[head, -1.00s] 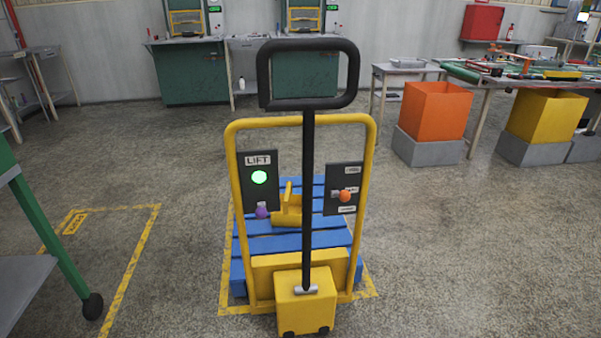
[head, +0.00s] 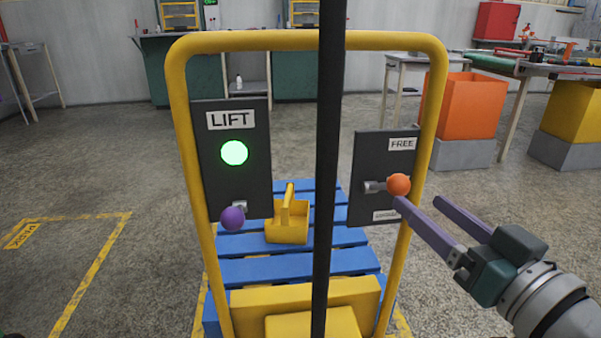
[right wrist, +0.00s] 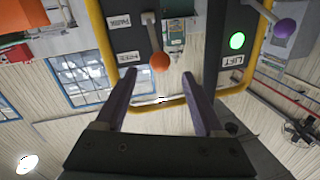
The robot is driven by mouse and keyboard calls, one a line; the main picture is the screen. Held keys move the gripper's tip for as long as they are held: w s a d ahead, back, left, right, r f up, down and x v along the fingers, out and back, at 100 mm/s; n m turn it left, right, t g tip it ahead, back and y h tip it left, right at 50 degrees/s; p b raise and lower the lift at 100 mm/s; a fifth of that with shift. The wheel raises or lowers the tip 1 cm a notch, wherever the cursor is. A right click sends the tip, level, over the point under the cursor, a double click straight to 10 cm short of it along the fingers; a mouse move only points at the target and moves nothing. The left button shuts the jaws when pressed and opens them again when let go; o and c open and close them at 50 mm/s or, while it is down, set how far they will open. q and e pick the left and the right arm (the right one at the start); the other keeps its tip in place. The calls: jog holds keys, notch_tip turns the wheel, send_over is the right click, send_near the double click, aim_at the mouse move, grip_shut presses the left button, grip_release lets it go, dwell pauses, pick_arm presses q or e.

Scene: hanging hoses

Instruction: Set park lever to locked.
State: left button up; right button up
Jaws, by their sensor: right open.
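The park lever (head: 375,187) has an orange knob (head: 398,184) and sits on the dark right panel (head: 360,160) of the yellow cart frame. A FREE label (head: 402,144) is above it; a lower label (head: 385,215) is too small to read. In the right wrist view, which is upside down, the orange knob (right wrist: 160,62) is beside the FREE label (right wrist: 127,57). My right gripper (head: 418,203) is open and empty, its purple fingers close to the knob. In the wrist view the knob appears ahead between the fingertips (right wrist: 160,76); contact cannot be told. My left gripper is not in view.
A black upright handle bar (head: 329,150) stands left of the panel. The yellow frame (head: 436,110) rises just right of it. The LIFT panel (head: 225,180) has a lit green button (head: 234,153) and a purple-knobbed lever (head: 232,218). Behind is a blue pallet (head: 260,268) with a yellow crate (head: 287,235).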

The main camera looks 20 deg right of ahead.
aim_at(406, 191)
jog(key=w+b, duration=0.1)
jog(key=w, duration=0.6)
jog(key=shift+d+b, duration=0.1)
jog(key=shift+b, duration=0.25)
jog(key=shift+c, duration=0.2)
grip_shut()
dwell(0.8)
